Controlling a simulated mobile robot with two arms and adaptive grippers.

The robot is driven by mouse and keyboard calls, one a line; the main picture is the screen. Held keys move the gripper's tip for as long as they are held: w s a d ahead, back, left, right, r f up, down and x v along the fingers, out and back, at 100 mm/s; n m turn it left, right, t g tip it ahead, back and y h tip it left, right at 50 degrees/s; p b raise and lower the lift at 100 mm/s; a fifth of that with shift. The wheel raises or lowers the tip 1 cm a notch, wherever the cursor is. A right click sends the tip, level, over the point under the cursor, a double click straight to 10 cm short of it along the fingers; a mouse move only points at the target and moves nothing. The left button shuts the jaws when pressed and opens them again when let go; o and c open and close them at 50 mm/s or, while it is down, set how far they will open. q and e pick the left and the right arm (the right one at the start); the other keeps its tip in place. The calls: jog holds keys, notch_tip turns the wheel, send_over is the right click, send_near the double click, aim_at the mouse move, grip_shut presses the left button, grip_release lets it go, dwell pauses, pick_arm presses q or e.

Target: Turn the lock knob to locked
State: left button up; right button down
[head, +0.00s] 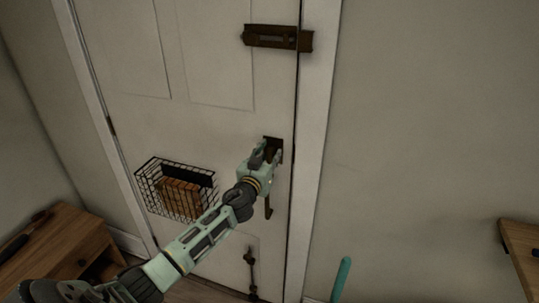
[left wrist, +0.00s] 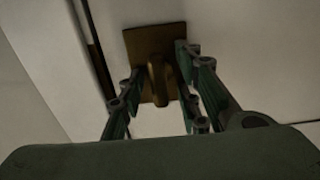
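The lock knob (left wrist: 158,85) is a brown metal turn piece on a square brown plate (left wrist: 145,45) on the white door (head: 165,125). In the head view the plate (head: 279,147) shows behind my left gripper, near the door's right edge. My left gripper (head: 268,153) is at the knob. In the left wrist view its two fingers (left wrist: 160,85) stand apart, one on each side of the knob, with gaps visible, so it looks open around it. Whether a fingertip touches the knob cannot be told. My right gripper is not in view.
A brown slide bolt (head: 277,38) sits higher on the door. A black wire basket (head: 147,186) hangs left of my arm. A brown handle (head: 268,208) hangs below the lock. Wooden furniture stands at the left (head: 62,238) and right (head: 522,250).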

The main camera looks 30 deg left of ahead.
pick_arm(q)
jog(key=shift+c, duration=0.5)
grip_shut()
jog(key=shift+m, duration=0.4)
jog(key=m, duration=0.3)
jog(key=shift+d+b, duration=0.15)
jog(key=shift+b, duration=0.2)
jog(key=m, duration=0.3)
jog(key=shift+m, duration=0.3)
jog(key=m, duration=0.5)
jog(key=shift+d+f+b, duration=0.1)
jog(key=shift+f+b, duration=0.05)
jog(key=shift+b, duration=0.15)
jog(key=m, duration=0.5)
jog(key=shift+f, duration=0.1)
jog(key=shift+m, duration=0.4)
